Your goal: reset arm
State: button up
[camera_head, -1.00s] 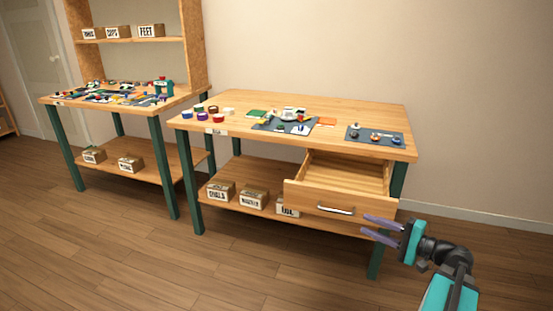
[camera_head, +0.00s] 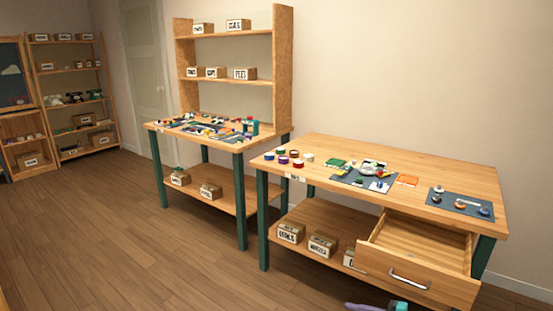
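My gripper (camera_head: 377,306) shows only in part at the bottom edge of the picture, below the drawer. A purple finger and a bit of teal housing are visible; the rest of the gripper and my arm are cut off. Whether the fingers are apart cannot be made out. The wooden drawer (camera_head: 418,276) of the right workbench (camera_head: 440,168) is pulled open, and its inside looks empty. My gripper appears apart from the drawer's handle (camera_head: 409,283).
A second workbench (camera_head: 163,128) with a shelf unit stands left of the first, with many small parts on top. Labelled boxes sit on the lower shelves. The wooden floor (camera_head: 130,240) at left is clear.

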jog(key=s+a+f+n+g+h+p, duration=0.1)
jog(key=s+a+f+n+g+p, duration=0.2)
jog(key=s+a+f, duration=0.5)
jog(key=s+a+f+n+g+h+p, duration=0.1)
jog(key=s+a+f+g+p, duration=0.2)
jog(key=s+a+f+g, duration=0.45)
jog(key=s+a+f+n+g+h+p, duration=0.25)
jog(key=s+f+h, duration=0.2)
jog(key=s, duration=0.45)
jog(key=s+d+f+n+h, duration=0.4)
jog(key=s+d+f+h, duration=0.1)
jog(key=d, duration=0.6)
jog(key=shift+f+h+p, duration=0.3)
jog(key=shift+f+h, duration=0.25)
jog(key=shift+h, duration=0.5)
